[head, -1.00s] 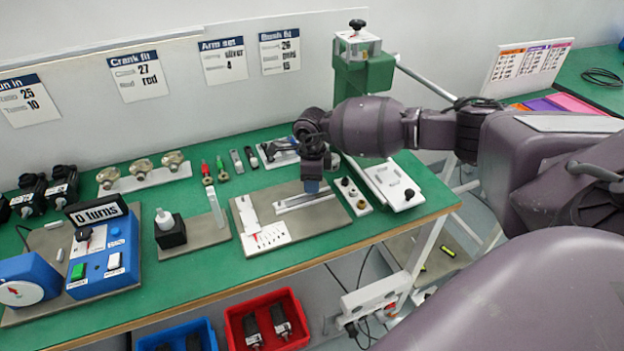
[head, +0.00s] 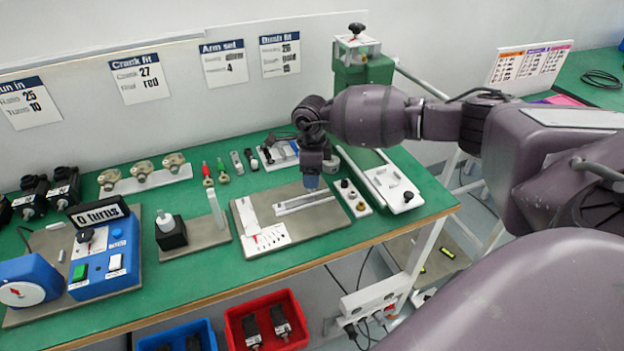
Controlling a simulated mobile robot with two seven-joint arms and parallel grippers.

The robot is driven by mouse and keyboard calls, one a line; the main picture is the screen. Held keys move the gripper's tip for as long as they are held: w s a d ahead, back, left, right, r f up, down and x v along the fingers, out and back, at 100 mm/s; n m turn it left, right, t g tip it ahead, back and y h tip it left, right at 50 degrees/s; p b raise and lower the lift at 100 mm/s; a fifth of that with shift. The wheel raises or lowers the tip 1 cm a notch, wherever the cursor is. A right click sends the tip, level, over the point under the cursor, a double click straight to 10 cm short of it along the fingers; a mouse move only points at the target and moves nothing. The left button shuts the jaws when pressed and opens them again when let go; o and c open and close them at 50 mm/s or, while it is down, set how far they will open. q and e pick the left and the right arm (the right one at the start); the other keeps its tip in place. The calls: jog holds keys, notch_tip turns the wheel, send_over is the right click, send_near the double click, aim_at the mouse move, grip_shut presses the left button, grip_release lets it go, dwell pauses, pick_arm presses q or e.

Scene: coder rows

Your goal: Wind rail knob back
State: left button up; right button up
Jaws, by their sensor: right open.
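A grey plate (head: 262,206) lies on the green bench. It carries a metal rail (head: 302,205) and a white scale card (head: 268,239) with a small red mark. My right gripper (head: 312,182) points down above the far right end of this rail, and its bluish tips are open. The gripper hides that end of the rail, so I cannot make out a knob there. A gap between tips and plate is hard to judge. My left gripper is not in view.
A white slide fixture (head: 398,188) with a dark knob and a small strip with round parts (head: 352,197) stand close to the right. A black block (head: 171,232) and a blue counter box (head: 103,257) stand left. A green post (head: 364,75) rises behind.

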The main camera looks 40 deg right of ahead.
notch_tip(320, 180, up, 7)
jog(key=shift+r+p, duration=0.15)
jog(key=shift+p, duration=0.15)
dwell(0.5)
